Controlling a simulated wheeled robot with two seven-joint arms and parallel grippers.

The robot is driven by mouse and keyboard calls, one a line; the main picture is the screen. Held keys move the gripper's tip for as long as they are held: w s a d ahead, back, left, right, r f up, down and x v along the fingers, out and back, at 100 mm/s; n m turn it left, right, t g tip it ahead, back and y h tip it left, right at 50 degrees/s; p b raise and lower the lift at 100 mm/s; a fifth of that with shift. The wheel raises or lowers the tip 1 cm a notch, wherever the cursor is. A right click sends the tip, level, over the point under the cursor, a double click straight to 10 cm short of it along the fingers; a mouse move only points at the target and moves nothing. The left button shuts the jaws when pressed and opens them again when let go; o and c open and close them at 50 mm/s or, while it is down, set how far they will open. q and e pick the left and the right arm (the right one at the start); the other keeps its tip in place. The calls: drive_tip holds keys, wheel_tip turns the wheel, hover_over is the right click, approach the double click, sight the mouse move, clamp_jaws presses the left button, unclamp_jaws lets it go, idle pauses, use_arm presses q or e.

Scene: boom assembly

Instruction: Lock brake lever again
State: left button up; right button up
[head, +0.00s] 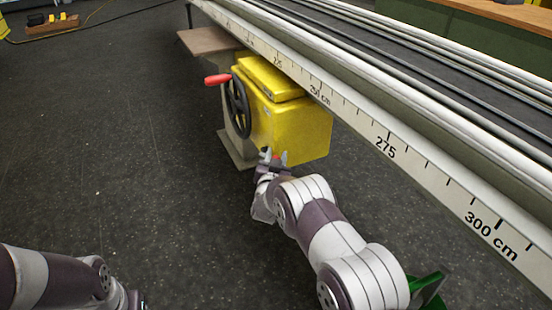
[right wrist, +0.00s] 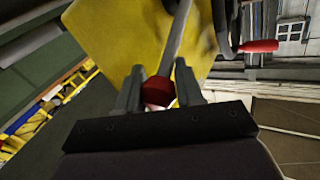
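The brake lever is a thin grey rod with a red knob. In the right wrist view the rod (right wrist: 179,38) runs up in front of the yellow box, and its red knob (right wrist: 158,91) sits between my right gripper's two fingers (right wrist: 160,84). The knob nearly fills the gap; whether both fingers press on it is unclear. In the head view my right gripper (head: 274,159) is at the lower front of the yellow box (head: 290,130), with a bit of red between its fingers. My left arm shows at the lower left, its gripper not visible.
A black handwheel (head: 237,106) with a red handle (head: 217,80) is on the box's left side. A long white rail with a centimetre scale (head: 385,147) runs above the box. A grey post (head: 238,148) stands behind the handwheel. The dark floor (head: 110,150) at left is clear.

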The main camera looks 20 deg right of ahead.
sight(274, 142)
clamp_jaws()
drive_tip(key=r+p, duration=0.1)
drive_tip(key=p, duration=0.1)
drive_tip(key=r+g+p, duration=0.1)
drive_tip(key=p, duration=0.1)
drive_tip(key=shift+w+r+n, duration=0.25)
drive_tip(key=shift+w+n, duration=0.05)
drive_tip(key=g+p, duration=0.1)
drive_tip(key=p, duration=0.1)
drive_tip(key=w+r+n+g+p, duration=0.1)
drive_tip(key=p, duration=0.2)
drive_tip(key=shift+w+a+y, duration=0.15)
drive_tip(key=shift+w+y, duration=0.15)
drive_tip(key=shift+w+f+g+p, duration=0.2)
drive_tip(key=shift+g+p, duration=0.1)
drive_tip(key=shift+p, duration=0.1)
